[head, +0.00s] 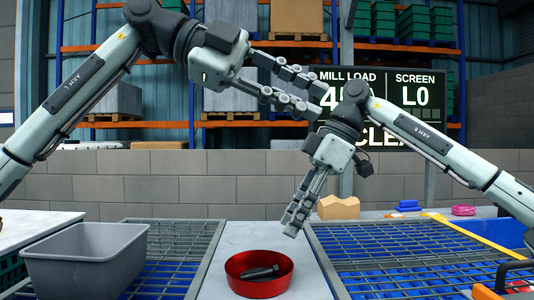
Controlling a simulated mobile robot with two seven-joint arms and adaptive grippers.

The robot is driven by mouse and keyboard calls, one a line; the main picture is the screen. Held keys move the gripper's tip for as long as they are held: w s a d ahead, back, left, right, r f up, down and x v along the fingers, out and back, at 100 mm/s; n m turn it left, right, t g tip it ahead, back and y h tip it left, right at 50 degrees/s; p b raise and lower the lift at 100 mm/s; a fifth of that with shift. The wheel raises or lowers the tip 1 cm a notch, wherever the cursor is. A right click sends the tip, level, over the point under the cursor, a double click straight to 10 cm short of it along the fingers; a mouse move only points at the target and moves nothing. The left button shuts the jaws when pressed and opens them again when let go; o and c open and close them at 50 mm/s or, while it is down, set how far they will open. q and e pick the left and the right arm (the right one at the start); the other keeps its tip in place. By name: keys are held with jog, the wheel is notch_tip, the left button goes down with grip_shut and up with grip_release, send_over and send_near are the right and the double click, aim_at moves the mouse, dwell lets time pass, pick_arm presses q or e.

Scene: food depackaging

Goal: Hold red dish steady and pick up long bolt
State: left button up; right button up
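The red dish (259,289) stands on the pale strip of counter at the bottom centre. The long bolt (260,273) is dark and lies inside the dish. My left gripper (321,96) is high above the counter, empty, with its two fingers apart and pointing right. My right gripper (290,229) points down and left, a little above and to the right of the dish, apart from it. Its fingers overlap in this view, so I cannot tell its opening. Nothing shows between them.
A grey bin (85,268) stands at the left over a blue mesh area. Another blue mesh (410,255) lies at the right. A tan block (338,207), blue item (408,205) and pink item (463,210) sit at the back right. The counter behind the dish is clear.

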pick_arm(q)
notch_tip(320, 180, down, 10)
jog(key=d+n+y, duration=0.2)
jog(key=d+y, duration=0.1)
jog(key=y, duration=0.2)
jog(key=n+t+y, duration=0.3)
jog(key=n+y, duration=0.2)
jog(key=y, duration=0.6)
send_near(253, 282)
jog(key=f, duration=0.2)
jog(key=x, duration=0.7)
jog(key=shift+w+a, duration=0.4)
jog(key=shift+w, duration=0.05)
jog(key=shift+c, duration=0.2)
grip_shut()
